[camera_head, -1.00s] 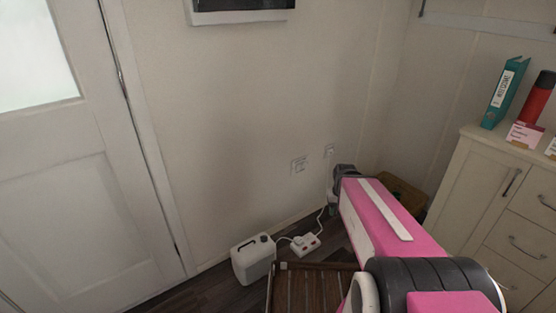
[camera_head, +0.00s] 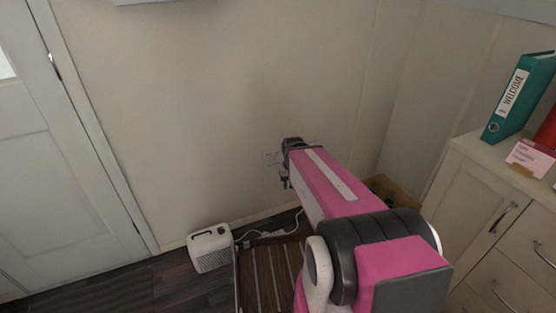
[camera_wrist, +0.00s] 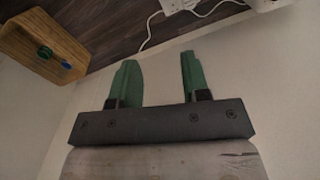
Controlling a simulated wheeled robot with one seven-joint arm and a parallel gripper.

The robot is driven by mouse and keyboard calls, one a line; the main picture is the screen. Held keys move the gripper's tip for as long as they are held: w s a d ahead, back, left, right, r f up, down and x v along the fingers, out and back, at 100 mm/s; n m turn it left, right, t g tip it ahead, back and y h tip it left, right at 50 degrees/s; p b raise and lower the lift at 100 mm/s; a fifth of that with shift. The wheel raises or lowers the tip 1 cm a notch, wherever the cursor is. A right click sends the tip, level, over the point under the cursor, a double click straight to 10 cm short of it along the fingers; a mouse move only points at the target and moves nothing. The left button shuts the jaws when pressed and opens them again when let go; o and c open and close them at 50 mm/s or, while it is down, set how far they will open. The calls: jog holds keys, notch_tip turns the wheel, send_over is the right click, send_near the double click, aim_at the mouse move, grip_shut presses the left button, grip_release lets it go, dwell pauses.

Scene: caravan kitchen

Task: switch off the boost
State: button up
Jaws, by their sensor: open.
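No label can be read on either, so I cannot tell which is the boost switch. My gripper (camera_head: 284,181) points down in front of the wall, partly hidden by my arm. In the wrist view my gripper's two green fingers (camera_wrist: 158,65) are apart, with nothing between them. No wall plate can be made out clearly in the wrist view.
A white vented box (camera_head: 209,249) stands on the floor by the wall, with a white cord (camera_head: 265,235) beside it. A slatted wooden surface (camera_head: 262,280) lies below my arm. A wooden crate (camera_wrist: 42,45) is near the wall. A cream cabinet (camera_head: 480,190) stands at right.

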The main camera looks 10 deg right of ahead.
jog(key=c, duration=0.7)
jog(key=shift+w, duration=0.3)
grip_shut()
jog(key=w+d+f+n+t+y, duration=0.1)
jog(key=w+d+n+t+y, duration=0.1)
jog(key=w+n, duration=0.7)
jog(key=w+d+f+n+t+y, duration=0.1)
jog(key=w+d+n+y, duration=0.3)
jog(key=w+n, duration=0.6)
jog(key=shift+w+d+f+n+t, duration=0.4)
jog(key=shift+w+t, duration=0.4)
jog(key=shift+w, duration=0.7)
jog(key=shift+r, duration=0.1)
